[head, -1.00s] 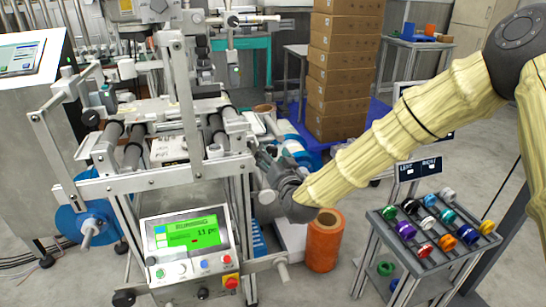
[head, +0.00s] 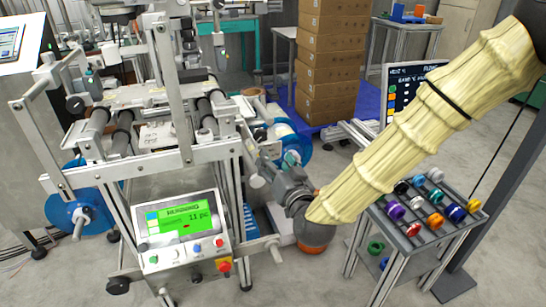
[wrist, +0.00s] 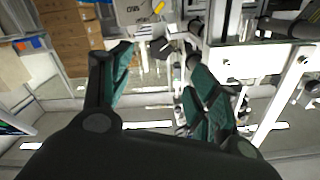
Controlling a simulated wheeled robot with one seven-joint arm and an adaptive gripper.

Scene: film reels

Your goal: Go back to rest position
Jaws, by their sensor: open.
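My gripper (head: 270,170) is at the end of my cream-sleeved arm, at the right side of the roll machine (head: 190,157). In the wrist view its two green-padded fingers (wrist: 158,95) are spread apart with nothing between them. The machine's metal frame and rollers show beyond the fingers in that view. In the head view the fingertips are small and partly merge with the machine parts behind them. I cannot tell whether they touch the frame.
A rack of coloured reels (head: 420,215) stands at the right, beside my arm. Stacked cardboard boxes (head: 328,60) stand behind. A dark screen (head: 400,90) is partly behind my arm. Grey floor is clear in front.

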